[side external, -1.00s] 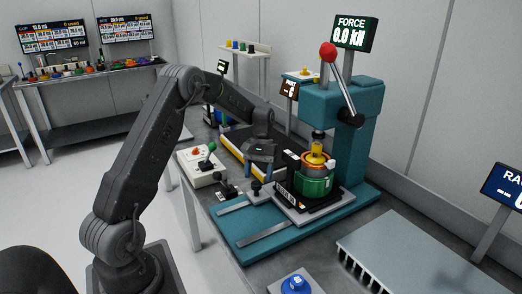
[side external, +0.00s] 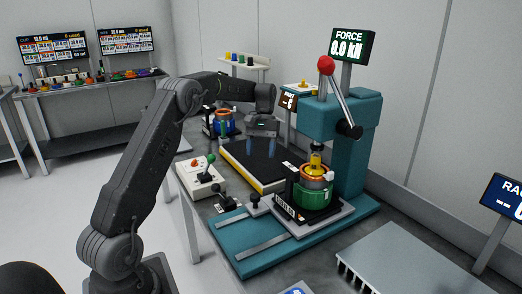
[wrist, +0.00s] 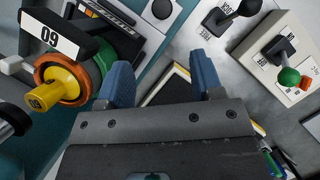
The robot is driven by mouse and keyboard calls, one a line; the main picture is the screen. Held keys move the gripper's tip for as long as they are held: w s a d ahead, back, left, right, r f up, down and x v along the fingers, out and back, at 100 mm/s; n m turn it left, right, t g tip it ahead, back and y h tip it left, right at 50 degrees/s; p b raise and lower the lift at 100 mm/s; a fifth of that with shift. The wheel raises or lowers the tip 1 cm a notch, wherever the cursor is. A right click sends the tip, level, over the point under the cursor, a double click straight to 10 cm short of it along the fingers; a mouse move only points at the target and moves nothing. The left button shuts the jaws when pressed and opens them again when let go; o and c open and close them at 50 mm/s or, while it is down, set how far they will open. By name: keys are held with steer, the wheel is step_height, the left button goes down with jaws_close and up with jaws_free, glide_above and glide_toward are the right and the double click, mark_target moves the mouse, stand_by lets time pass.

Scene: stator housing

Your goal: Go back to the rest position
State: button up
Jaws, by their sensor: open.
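My gripper (side external: 262,146) hangs over the black conveyor belt (side external: 243,166), to the left of the press (side external: 358,122). Its two blue fingers stand apart with nothing between them, as the wrist view (wrist: 162,84) also shows. A green stator housing (side external: 318,199) with a copper ring and a yellow piece on top sits in the press fixture, under the ram. In the wrist view the housing (wrist: 102,48) is at the upper left beside a "09" label, clear of the fingers.
A control box with a joystick (side external: 200,177) stands left of the belt. A blue housing (side external: 222,122) stands at the belt's far end. The press lever with a red knob (side external: 326,64) rises above the fixture. A grey rack (side external: 410,262) is at the front right.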

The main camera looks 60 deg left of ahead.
steer(key=shift+d, duration=0.1)
steer(key=s+d+r+m+t+y, duration=0.1)
steer(key=s+d+r+m+t, duration=0.1)
steer(key=s+d+r, duration=0.45)
steer(key=s+d+r+m+t+y, duration=0.15)
steer(key=d+r, duration=0.25)
steer(key=d, duration=0.5)
steer(key=s+d+f+m+t, duration=0.1)
steer(key=s+d+m+t, duration=0.1)
steer(key=s+d, duration=0.3)
steer(key=s+d+f+m+t, duration=0.2)
steer(key=s+d, duration=0.3)
steer(key=s, duration=0.6)
steer(key=shift+m+t+y, duration=0.35)
steer(key=shift+m+t, duration=0.2)
steer(key=shift+m, duration=0.2)
steer(key=shift+d, duration=0.1)
